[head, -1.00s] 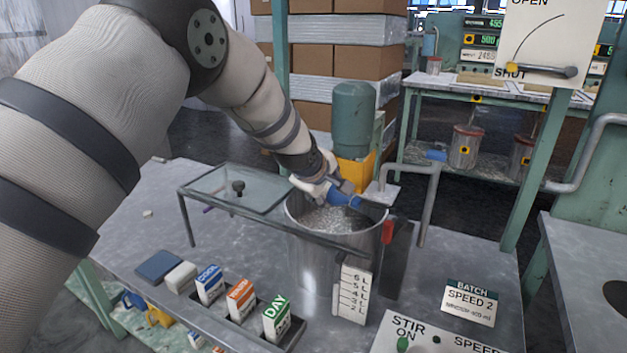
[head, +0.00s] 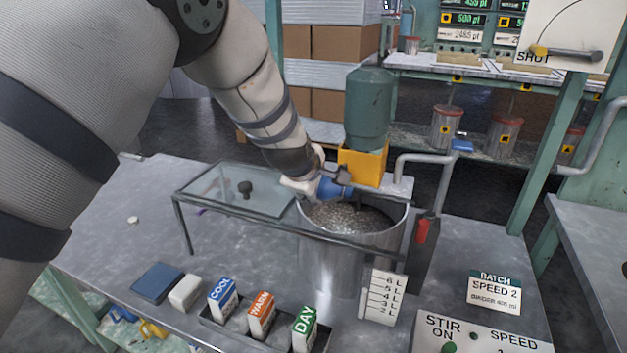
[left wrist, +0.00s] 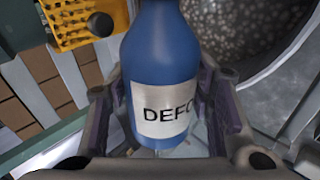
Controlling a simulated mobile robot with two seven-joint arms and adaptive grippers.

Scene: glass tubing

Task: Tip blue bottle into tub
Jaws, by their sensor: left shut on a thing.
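My left gripper (head: 322,182) is shut on the blue bottle (head: 330,189) at the back left rim of the steel tub (head: 330,262). In the left wrist view the bottle (left wrist: 160,45) sits between both fingers of the gripper (left wrist: 165,115). Its white label shows the letters "DEFO"; the rest is cut off or curved out of sight. The bottle's mouth is out of that frame, and its exact tilt is hard to tell. The tub is open and holds grey, bubbly contents (head: 352,217). It also shows in the left wrist view (left wrist: 255,65). My right gripper is not in view.
A glass lid (head: 225,190) with a black knob lies on a frame left of the tub. A green motor (head: 368,108) on a yellow block stands behind. COOL, WARM and DAY cartons (head: 262,315), a litre scale (head: 381,297) and a red-handled item (head: 421,231) surround the front.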

